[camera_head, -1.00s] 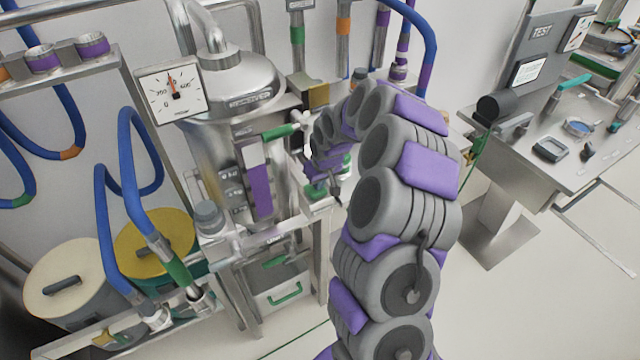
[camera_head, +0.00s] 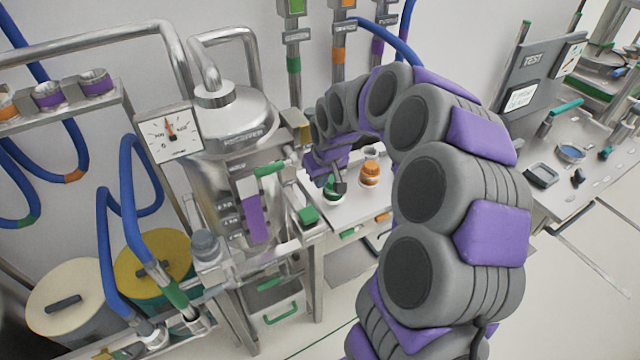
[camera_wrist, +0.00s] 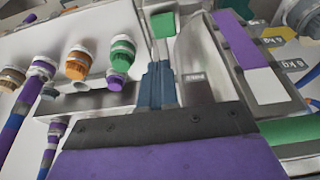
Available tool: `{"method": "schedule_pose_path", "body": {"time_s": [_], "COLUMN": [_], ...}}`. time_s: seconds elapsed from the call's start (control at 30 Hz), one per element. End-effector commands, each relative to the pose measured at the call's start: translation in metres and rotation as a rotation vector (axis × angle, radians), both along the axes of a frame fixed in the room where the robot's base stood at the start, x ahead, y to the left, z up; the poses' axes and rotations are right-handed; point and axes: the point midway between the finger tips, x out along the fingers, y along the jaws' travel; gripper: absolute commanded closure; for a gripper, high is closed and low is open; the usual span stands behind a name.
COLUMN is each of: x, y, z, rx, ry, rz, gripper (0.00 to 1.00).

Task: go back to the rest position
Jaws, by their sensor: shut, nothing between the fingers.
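My arm arches from the lower right, and its end, my gripper (camera_head: 338,188), points down over the small metal bench (camera_head: 352,214) right of the tank. In the wrist view its blue-grey fingers (camera_wrist: 157,84) are together, with nothing between them. Their tips are apart from the purple strip on the right. A green-based item (camera_head: 331,196) is just under the fingers in the head view; contact cannot be told.
The steel tank (camera_head: 235,125) with its gauge (camera_head: 169,134) and green valve handle (camera_head: 270,169) stands close left of my gripper. An orange bottle (camera_head: 370,173) stands on the bench. A test table (camera_head: 575,165) is at the right. Floor (camera_head: 560,310) lies clear at lower right.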

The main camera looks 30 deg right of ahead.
Motion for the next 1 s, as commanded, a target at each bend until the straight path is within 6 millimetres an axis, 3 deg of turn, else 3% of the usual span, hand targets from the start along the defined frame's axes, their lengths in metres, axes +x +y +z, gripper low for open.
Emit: {"method": "schedule_pose_path", "body": {"time_s": [0.73, 0.87, 1.0], "x": [-0.007, -0.033, -0.084], "y": [0.007, 0.032, 0.067], "z": [0.010, 0.024, 0.041], "rx": [0.001, 0.006, 0.007], "ry": [0.004, 0.035, 0.102], "rz": [0.007, 0.032, 0.062], "gripper": [1.00, 1.00, 1.00]}}
